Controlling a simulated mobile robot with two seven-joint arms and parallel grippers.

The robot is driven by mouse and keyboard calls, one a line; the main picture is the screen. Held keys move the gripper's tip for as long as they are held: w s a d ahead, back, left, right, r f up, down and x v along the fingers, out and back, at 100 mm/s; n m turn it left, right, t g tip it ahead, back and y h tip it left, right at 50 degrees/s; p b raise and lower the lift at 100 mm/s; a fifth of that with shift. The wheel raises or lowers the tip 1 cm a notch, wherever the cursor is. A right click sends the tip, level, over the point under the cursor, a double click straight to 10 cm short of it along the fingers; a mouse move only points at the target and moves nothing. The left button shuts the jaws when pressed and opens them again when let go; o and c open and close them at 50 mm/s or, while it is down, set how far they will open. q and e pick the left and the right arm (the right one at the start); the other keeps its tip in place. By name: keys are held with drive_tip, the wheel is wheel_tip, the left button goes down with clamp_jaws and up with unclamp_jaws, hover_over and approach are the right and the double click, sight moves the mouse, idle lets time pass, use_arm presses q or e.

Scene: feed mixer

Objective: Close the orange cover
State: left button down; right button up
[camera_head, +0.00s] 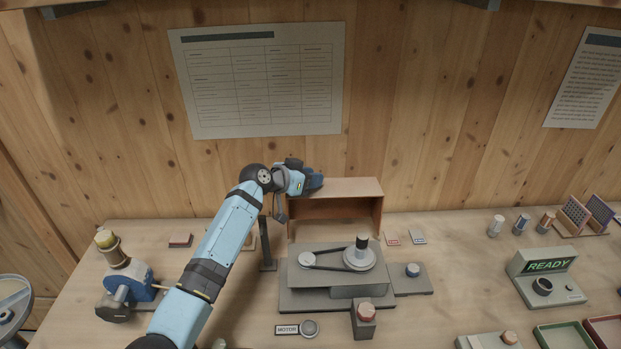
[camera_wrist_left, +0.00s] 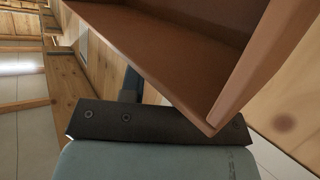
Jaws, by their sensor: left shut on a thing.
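The orange cover (camera_head: 350,187) is an open box shape that stands raised behind the belt drive (camera_head: 335,258), its hollow side facing me. The belt and its two pulleys are uncovered. My left gripper (camera_head: 313,181) is shut on the cover at its upper left corner in the head view. In the left wrist view the cover (camera_wrist_left: 170,45) fills the upper middle, and its corner edge meets the dark finger of my left gripper (camera_wrist_left: 165,121). The exact contact is partly hidden. My right gripper is not in view.
A READY display (camera_head: 545,268) stands at the right. A blue machine (camera_head: 130,283) stands at the left.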

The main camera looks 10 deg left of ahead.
use_arm(q)
drive_tip(key=s+d+m+t+h+b, duration=0.1)
drive_tip(key=s+m+t+b, duration=0.3)
drive_tip(key=s+b, duration=0.5)
drive_tip(key=shift+s+d+r, duration=0.4)
drive_tip(key=shift+s+d, duration=0.15)
drive_tip(key=shift+s, duration=0.1)
drive_tip(key=c, duration=0.8)
unclamp_jaws()
drive_tip(key=shift+a, duration=0.1)
drive_tip(key=b+v, duration=0.2)
drive_tip(key=v, duration=1.1)
drive_tip(key=shift+s+a+f, duration=0.1)
drive_tip(key=shift+s+a, duration=0.15)
drive_tip(key=shift+a, duration=0.05)
